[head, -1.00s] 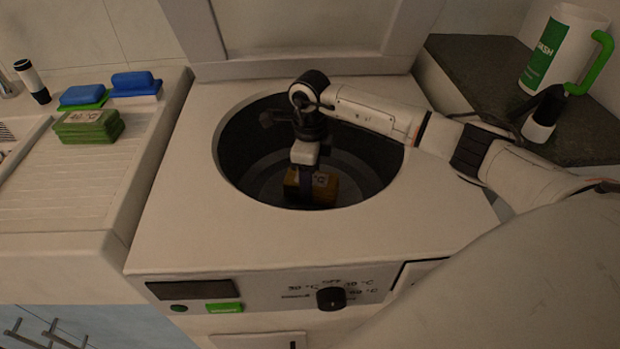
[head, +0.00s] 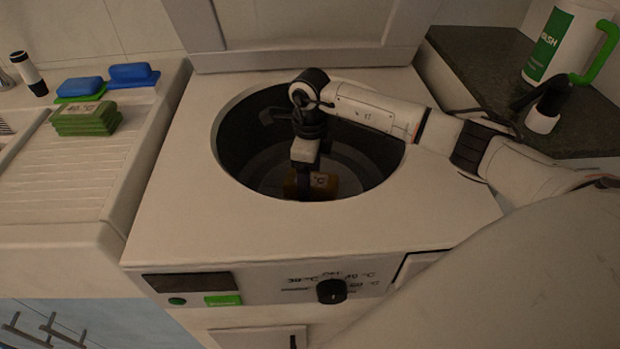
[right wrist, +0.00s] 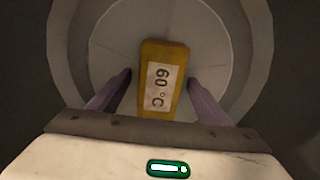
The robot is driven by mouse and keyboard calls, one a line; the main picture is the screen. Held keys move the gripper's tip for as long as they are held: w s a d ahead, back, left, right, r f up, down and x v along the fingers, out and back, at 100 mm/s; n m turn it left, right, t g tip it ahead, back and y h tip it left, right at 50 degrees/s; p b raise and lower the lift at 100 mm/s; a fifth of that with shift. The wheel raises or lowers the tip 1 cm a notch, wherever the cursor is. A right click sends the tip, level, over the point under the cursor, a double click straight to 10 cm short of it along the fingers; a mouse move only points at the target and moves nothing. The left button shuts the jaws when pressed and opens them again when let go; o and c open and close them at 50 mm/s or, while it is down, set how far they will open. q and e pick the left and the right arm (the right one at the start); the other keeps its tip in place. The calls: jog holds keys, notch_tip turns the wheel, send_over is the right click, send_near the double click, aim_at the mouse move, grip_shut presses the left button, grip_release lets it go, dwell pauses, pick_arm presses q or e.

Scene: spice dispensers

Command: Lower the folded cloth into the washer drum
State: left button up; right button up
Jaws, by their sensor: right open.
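The folded cloth (right wrist: 163,78) is orange-yellow with a white label reading 60 °C. In the head view the cloth (head: 322,187) is low inside the washer drum (head: 245,150), partly hidden by my gripper and the drum's front rim. My right gripper (head: 303,190) reaches down into the drum from above. In the right wrist view its fingers (right wrist: 160,80) stand apart on either side of the cloth, with a gap on both sides. The pale drum floor (right wrist: 115,40) shows around the cloth. My left gripper is not in view.
The washer's raised lid (head: 300,30) stands behind the opening. A green folded stack (head: 86,118) and blue items (head: 134,75) are on the sink drainer at left. A white and green jug (head: 560,45) stands on the dark counter at right. The drum rim surrounds my right arm.

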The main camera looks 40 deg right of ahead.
notch_tip(320, 180, up, 9)
jog(key=shift+r, duration=0.15)
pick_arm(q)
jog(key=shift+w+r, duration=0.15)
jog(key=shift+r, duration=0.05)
pick_arm(e)
jog(key=shift+r, duration=0.55)
notch_tip(320, 180, down, 10)
jog(key=shift+f, duration=0.2)
notch_tip(320, 180, up, 3)
jog(key=p, duration=0.2)
jog(key=shift+r+p, duration=0.2)
jog(key=shift+p, duration=0.1)
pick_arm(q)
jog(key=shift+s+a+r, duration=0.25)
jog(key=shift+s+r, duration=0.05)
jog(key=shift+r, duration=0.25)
pick_arm(e)
jog(key=shift+r, duration=0.25)
